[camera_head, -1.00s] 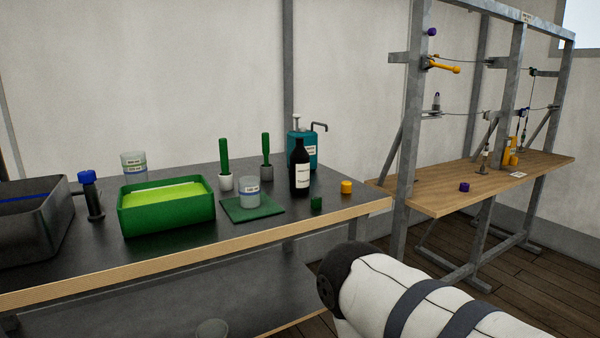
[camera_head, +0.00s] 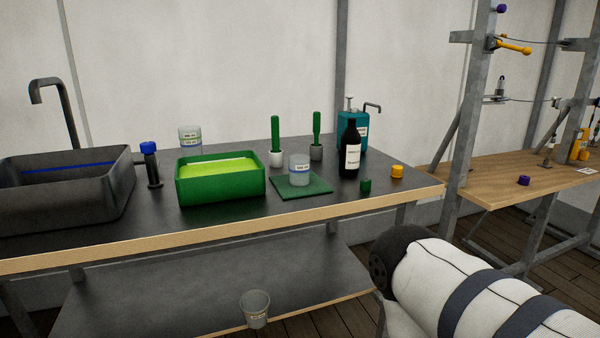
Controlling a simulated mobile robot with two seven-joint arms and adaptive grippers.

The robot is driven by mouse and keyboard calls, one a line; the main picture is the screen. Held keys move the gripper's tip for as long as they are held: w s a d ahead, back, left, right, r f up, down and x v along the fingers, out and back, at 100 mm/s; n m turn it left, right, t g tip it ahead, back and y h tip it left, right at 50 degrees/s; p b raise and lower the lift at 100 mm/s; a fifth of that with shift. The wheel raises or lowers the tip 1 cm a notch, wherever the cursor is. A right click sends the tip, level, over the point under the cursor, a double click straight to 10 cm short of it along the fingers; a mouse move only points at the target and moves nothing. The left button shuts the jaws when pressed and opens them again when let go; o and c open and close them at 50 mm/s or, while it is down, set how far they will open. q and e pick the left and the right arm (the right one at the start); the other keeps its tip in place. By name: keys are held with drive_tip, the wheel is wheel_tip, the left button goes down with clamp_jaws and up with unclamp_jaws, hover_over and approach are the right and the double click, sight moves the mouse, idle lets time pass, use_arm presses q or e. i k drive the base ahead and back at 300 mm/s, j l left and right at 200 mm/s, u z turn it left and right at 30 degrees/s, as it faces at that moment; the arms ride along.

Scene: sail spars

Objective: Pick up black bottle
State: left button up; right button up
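The black bottle (camera_head: 350,158) stands upright near the right end of the dark bench top, with a white label on its front. It stands in front of a teal pump container (camera_head: 357,130), to the right of a clear beaker on a green mat. Part of my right arm shows at the lower right, in front of the bench and well apart from the bottle. Neither of my grippers shows in the head view.
On the bench (camera_head: 115,238) are a dark sink (camera_head: 110,200), a green tray (camera_head: 185,190) of yellow-green liquid, a green mat (camera_head: 300,192), a small green block (camera_head: 365,185) and a yellow cap (camera_head: 397,171). A metal frame (camera_head: 468,110) with a wooden shelf stands right. A cup (camera_head: 255,308) is below.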

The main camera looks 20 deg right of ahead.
sight(351, 139)
drive_tip(key=i+l+u, duration=0.1)
drive_tip(key=i+l, duration=0.15)
drive_tip(key=i+l+u, duration=0.1)
drive_tip(key=l, duration=0.35)
drive_tip(key=i+l+u, duration=0.1)
drive_tip(key=i+l, duration=0.2)
drive_tip(key=i+l+u, duration=0.1)
drive_tip(key=l, duration=0.35)
drive_tip(key=i+j+z, duration=0.1)
drive_tip(key=z, duration=0.2)
drive_tip(key=i+l, duration=0.1)
drive_tip(key=l+u, duration=0.15)
drive_tip(key=u, duration=0.2)
